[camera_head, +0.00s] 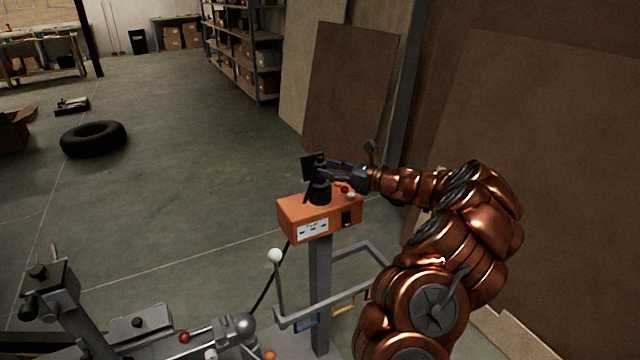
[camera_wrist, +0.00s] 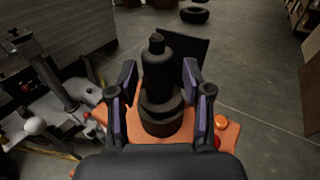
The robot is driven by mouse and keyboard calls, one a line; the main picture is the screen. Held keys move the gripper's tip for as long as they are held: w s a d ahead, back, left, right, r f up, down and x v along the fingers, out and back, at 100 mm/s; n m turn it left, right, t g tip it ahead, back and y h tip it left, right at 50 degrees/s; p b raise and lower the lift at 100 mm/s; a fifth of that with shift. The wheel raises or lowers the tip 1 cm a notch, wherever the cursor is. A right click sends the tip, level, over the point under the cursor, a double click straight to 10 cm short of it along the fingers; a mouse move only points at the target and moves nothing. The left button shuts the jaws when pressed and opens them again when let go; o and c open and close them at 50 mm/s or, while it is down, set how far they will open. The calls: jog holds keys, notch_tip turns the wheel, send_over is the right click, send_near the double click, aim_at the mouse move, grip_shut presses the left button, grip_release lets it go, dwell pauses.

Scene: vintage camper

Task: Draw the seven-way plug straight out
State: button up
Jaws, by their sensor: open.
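The black seven-way plug (camera_wrist: 158,75) stands upright in its round black socket (camera_wrist: 162,118) on top of an orange box (camera_head: 300,220). The plug also shows in the head view (camera_head: 320,176), partly hidden by my gripper. A black flap (camera_wrist: 190,55) stands up behind the plug. My gripper (camera_wrist: 160,80) is open, with one finger on each side of the plug. Gaps show between the fingers and the plug in the wrist view. In the head view my gripper (camera_head: 328,171) reaches in from the right, level with the plug.
The orange box sits on a grey post (camera_head: 320,290) and has a red and an orange button (camera_wrist: 221,122) on top. A white-knobbed lever (camera_head: 275,257) stands at its front left. A tyre (camera_head: 93,138) lies on the open floor behind. Brown boards lean at the right.

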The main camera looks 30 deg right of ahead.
jog(key=shift+x, duration=1.65)
jog(key=shift+s, duration=0.1)
grip_shut()
